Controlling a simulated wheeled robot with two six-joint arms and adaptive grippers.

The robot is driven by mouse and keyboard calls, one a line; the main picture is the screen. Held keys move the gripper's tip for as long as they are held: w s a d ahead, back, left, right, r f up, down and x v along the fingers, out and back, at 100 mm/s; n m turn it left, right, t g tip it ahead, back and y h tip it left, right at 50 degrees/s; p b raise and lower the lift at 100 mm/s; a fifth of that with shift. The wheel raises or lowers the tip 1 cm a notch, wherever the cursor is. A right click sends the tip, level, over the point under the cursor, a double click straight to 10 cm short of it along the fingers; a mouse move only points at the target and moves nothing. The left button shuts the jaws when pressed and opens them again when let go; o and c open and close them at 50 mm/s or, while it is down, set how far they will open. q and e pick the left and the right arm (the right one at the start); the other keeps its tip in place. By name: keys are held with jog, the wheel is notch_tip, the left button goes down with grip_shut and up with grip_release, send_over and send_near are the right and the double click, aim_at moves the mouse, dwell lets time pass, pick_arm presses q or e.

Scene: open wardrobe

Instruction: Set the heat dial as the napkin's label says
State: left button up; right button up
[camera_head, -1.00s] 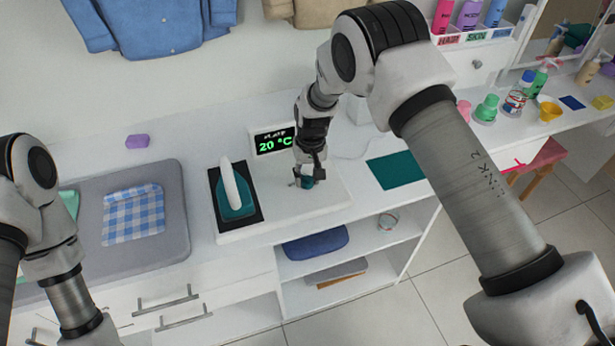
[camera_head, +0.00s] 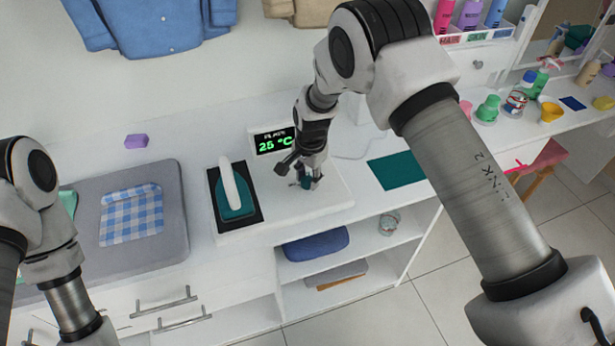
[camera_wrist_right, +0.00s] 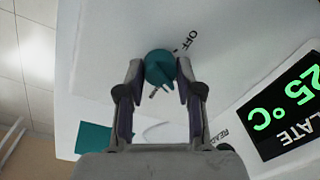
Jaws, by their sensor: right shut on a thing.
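The teal heat dial (camera_wrist_right: 160,68) sits on the white iron station (camera_head: 270,222); an OFF mark is beside it in the wrist view. My right gripper (camera_wrist_right: 158,82) is shut on the dial, one finger on each side. In the head view the gripper (camera_head: 306,182) mostly covers the dial. The display (camera_head: 272,142) reads 25 °C in green and also shows in the wrist view (camera_wrist_right: 290,108). The blue checked napkin (camera_head: 132,215) lies on the grey ironing mat (camera_head: 176,240); I cannot read any label on it. My left gripper is out of view.
A teal iron (camera_head: 236,198) stands on a black pad left of the dial. A purple block (camera_head: 137,141) lies behind the mat. A dark teal sheet (camera_head: 396,171) lies right of the station. Bottles and cups stand farther right.

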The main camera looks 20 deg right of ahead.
jog(key=m, duration=0.4)
jog(key=shift+s+f+m+b, duration=0.2)
jog(key=shift+f+m+b, duration=0.1)
jog(key=shift+b, duration=0.1)
jog(key=m+b, duration=0.1)
jog(key=m, duration=0.3)
jog(key=shift+h, duration=0.3)
jog(key=shift+s+m, duration=0.1)
jog(key=shift+m, duration=0.2)
jog(key=o, duration=1.2)
jog(key=shift+c, duration=0.2)
jog(key=shift+d, duration=0.15)
jog(key=shift+r, duration=0.1)
